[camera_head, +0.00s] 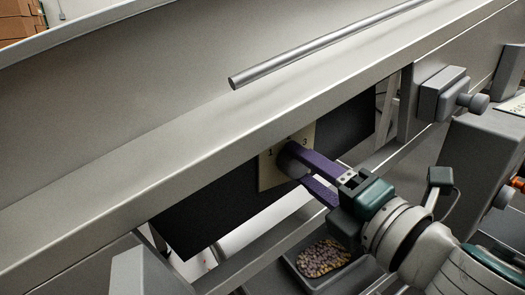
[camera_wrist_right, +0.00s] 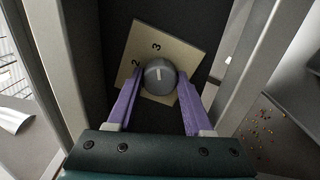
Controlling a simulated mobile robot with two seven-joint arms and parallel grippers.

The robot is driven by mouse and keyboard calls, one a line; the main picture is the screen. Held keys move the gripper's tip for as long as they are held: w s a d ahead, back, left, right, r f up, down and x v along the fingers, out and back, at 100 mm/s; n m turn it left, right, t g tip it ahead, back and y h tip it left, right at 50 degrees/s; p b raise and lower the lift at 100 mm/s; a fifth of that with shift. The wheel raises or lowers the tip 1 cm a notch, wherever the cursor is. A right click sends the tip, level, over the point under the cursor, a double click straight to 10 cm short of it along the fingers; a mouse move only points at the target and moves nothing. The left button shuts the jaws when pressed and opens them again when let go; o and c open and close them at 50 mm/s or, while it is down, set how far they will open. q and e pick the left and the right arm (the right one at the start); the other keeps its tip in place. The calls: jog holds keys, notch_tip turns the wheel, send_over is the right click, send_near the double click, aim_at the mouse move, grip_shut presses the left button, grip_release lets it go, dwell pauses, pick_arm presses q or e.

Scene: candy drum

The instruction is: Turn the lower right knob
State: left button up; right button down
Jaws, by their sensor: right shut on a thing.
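A round grey knob (camera_wrist_right: 160,76) with a light pointer line sits on a beige plate (camera_wrist_right: 182,45). The line points up in the wrist view, roughly toward the 3; the 2 is to its left. In the head view the plate (camera_head: 268,172) is on a dark panel, with a 1 and a 3 readable, and the fingers hide much of the knob. My right gripper (camera_head: 292,162) has purple fingers and is shut on the knob, one finger on each side in the wrist view (camera_wrist_right: 160,82). My left gripper is not in view.
The dark panel (camera_head: 212,205) lies under a long grey metal frame beam (camera_head: 130,190). A metal rod (camera_head: 310,50) runs above. A grey tray of small candies (camera_head: 323,258) is below my right gripper. A grey block with a round handle (camera_head: 440,95) is at right.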

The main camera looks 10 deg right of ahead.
dwell(0.4)
jog(key=shift+c, duration=1.5)
grip_release()
jog(key=v, duration=1)
jog(key=shift+p, duration=0.3)
jog(key=shift+r, duration=0.1)
